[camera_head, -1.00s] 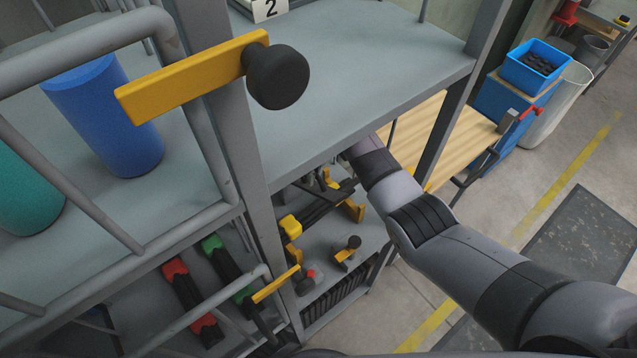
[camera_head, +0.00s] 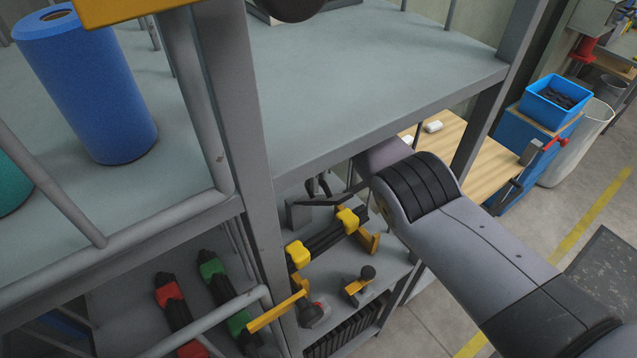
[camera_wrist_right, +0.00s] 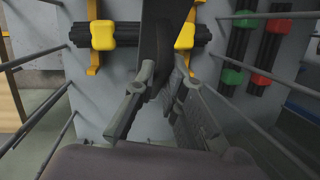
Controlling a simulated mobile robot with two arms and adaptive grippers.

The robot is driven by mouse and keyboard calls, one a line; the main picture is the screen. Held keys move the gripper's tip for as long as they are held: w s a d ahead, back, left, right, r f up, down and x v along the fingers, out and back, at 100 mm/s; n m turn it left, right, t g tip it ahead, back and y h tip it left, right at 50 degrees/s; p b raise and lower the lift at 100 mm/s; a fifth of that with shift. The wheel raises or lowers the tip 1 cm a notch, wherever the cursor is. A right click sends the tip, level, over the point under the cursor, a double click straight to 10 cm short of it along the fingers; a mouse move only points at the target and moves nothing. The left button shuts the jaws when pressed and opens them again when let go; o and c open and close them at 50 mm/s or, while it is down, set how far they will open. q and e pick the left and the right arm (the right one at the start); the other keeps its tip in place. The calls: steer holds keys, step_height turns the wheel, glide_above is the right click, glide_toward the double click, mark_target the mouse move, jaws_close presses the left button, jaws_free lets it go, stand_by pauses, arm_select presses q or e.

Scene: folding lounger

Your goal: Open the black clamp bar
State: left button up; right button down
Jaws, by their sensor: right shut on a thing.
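A dark upright bar (camera_wrist_right: 155,38), which looks like the black clamp bar, crosses in front of a bundle of black rods in the right wrist view. My right gripper (camera_wrist_right: 165,75) is shut on its lower part, one grey finger on each side. In the head view my right gripper (camera_head: 318,188) is small and partly hidden under the upper shelf, behind the rods. The black rods (camera_head: 328,239) lie between two yellow blocks (camera_head: 347,220) on yellow brackets (camera_head: 369,240). The clamp bar cannot be clearly told apart there. My left gripper is not in view.
The upper shelf (camera_head: 370,80) and its grey post (camera_head: 240,150) stand close to my right arm. A blue roll (camera_head: 90,90) stands on the shelf. Red (camera_head: 168,293) and green (camera_head: 212,268) clamps lie at lower left. Thin grey rails flank the gripper in the wrist view.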

steer(key=shift+w+r, duration=0.1)
stand_by(0.4)
steer(key=c, duration=1.7)
jaws_free()
steer(key=shift+o, duration=0.2)
